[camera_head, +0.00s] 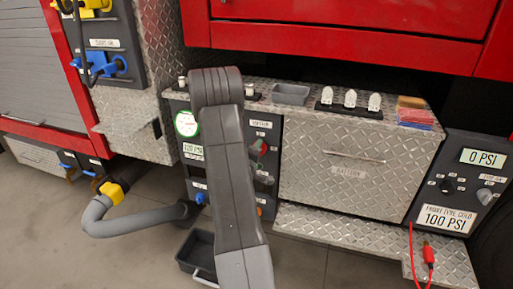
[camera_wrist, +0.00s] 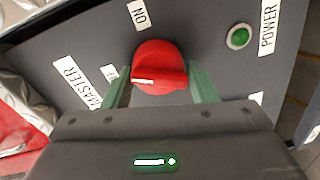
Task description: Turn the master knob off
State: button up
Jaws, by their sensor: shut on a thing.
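The red master knob (camera_wrist: 158,62) is on a dark panel (camera_wrist: 200,30) in the wrist view. A white mark shows on its left part, and a raised grip bar runs roughly across the picture. My gripper (camera_wrist: 160,80) is shut on the knob, with one greenish finger on each side. The "MASTER" label (camera_wrist: 76,82) is to the left, and the "ON" label (camera_wrist: 139,14) is above the knob. Another small label is partly hidden by the left finger.
A green light (camera_wrist: 239,37) glows by the "POWER" label (camera_wrist: 269,27). In the head view, a metal cabinet (camera_head: 350,180) stands right of the panel, with a grey tray (camera_head: 291,94) on top. A grey hose (camera_head: 140,222) is at left, and a dark bin (camera_head: 196,250) is on the floor.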

jog(key=n+p, duration=0.1)
jog(key=n, duration=0.1)
jog(key=n+p, duration=0.2)
jog(key=n, duration=0.1)
jog(key=shift+w+r+h, duration=0.1)
jog(key=shift+r+h, duration=0.1)
jog(key=shift+h, duration=0.1)
dwell(0.5)
jog(key=o, duration=0.9)
jog(key=shift+f, duration=0.1)
jog(key=v, duration=1.4)
jog(key=shift+w+r+p, duration=0.1)
jog(key=shift+r+p, duration=0.1)
jog(key=shift+p, duration=0.1)
